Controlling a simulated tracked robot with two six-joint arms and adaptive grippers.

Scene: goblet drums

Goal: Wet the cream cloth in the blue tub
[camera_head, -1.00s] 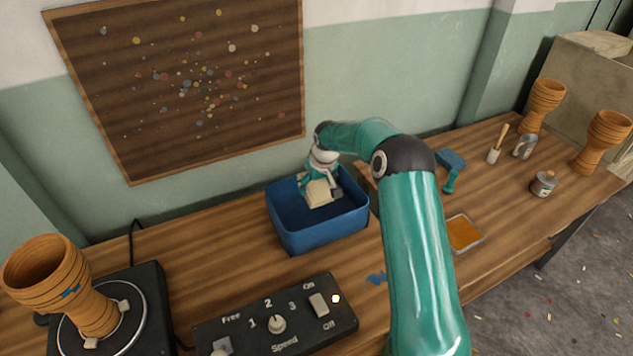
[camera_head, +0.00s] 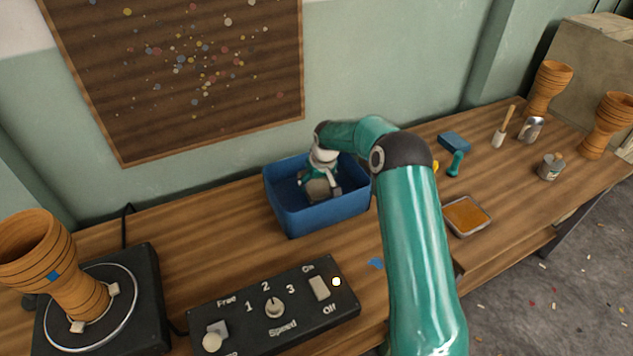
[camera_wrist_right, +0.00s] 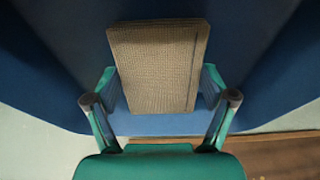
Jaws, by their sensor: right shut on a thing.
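The blue tub (camera_head: 318,216) stands on the bench near the wall. My right gripper (camera_head: 319,187) reaches down inside it from above. It is shut on the cream cloth (camera_head: 318,190), a folded pad that looks darker and greyer now. In the right wrist view the cloth (camera_wrist_right: 158,68) sits between the two teal fingers (camera_wrist_right: 160,92), with the tub's blue walls (camera_wrist_right: 40,75) around it. I cannot make out a water surface, or whether the cloth touches the bottom. My left gripper is not in view.
A black control box (camera_head: 275,305) stands in front of the tub. A goblet drum (camera_head: 60,265) sits on a turntable at the left. A tray of orange stuff (camera_head: 467,215), a blue brush (camera_head: 455,142), a metal cup (camera_head: 531,129) and two drums (camera_head: 548,88) stand to the right.

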